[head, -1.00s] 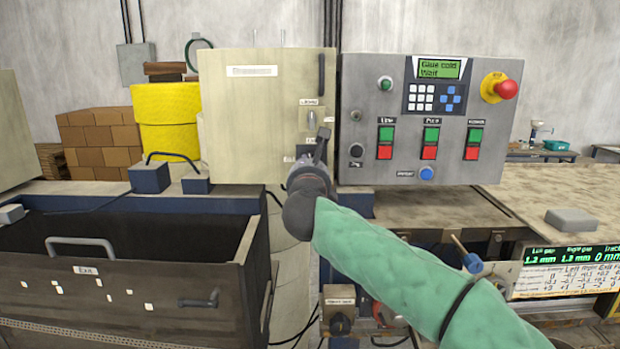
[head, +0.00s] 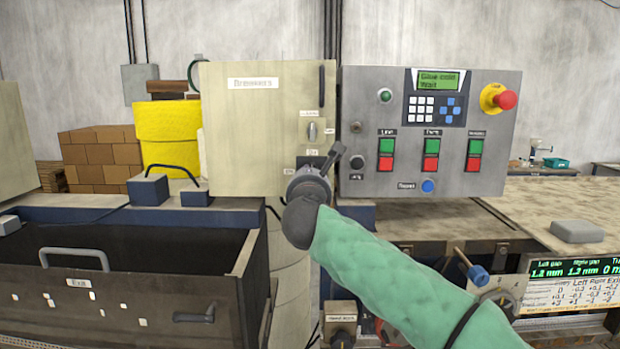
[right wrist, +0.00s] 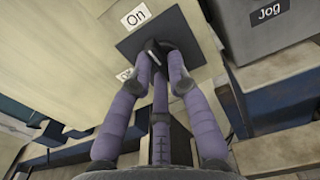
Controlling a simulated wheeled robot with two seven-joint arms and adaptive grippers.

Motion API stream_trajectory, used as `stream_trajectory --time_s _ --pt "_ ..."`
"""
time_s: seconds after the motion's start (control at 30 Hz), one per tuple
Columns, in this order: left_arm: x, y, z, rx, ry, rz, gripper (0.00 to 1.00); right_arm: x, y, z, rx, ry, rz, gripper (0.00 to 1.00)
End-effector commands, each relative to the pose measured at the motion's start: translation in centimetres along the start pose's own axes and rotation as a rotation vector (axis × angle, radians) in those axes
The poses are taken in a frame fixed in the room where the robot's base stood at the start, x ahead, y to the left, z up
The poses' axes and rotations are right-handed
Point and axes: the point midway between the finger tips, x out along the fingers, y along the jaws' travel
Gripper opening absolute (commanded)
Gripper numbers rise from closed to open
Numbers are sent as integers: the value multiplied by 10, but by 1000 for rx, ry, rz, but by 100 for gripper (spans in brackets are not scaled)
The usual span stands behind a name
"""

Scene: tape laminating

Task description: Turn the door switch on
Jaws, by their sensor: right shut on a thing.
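The door switch is a small dark knob (right wrist: 153,46) on a square black plate (right wrist: 187,30) on the cream cabinet door (head: 255,130). An "On" label (right wrist: 135,16) sits above the plate, and another label beside it is partly hidden by a finger. My right gripper (right wrist: 159,62) is shut on the knob, with its purple-grey fingers around it. In the head view my right gripper (head: 328,160) covers most of the switch at the door's lower right corner. The knob's exact angle is hard to tell. My left gripper is in neither view.
A grey control panel (head: 440,75) with buttons and a red emergency stop (head: 505,99) stands close to the right of the door. Another small knob (head: 312,131) sits above the switch. A dark open bin (head: 130,290) is at the lower left.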

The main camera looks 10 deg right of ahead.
Motion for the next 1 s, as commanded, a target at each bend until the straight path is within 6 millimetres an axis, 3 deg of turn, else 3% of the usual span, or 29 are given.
stream_trajectory --time_s 0.07,0.1,0.17,0.63,1.0 --pt "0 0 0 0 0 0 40 0 0 -1 2 1 1 0" --pt "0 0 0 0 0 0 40 0 0 -1 1 1 1 27" --pt "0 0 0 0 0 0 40 0 0 -1 1 1 1 42" --pt "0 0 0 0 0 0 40 -8 0 0 0 0 0 42" --pt "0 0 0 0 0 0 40 -73 0 1 1 -2 3 42"
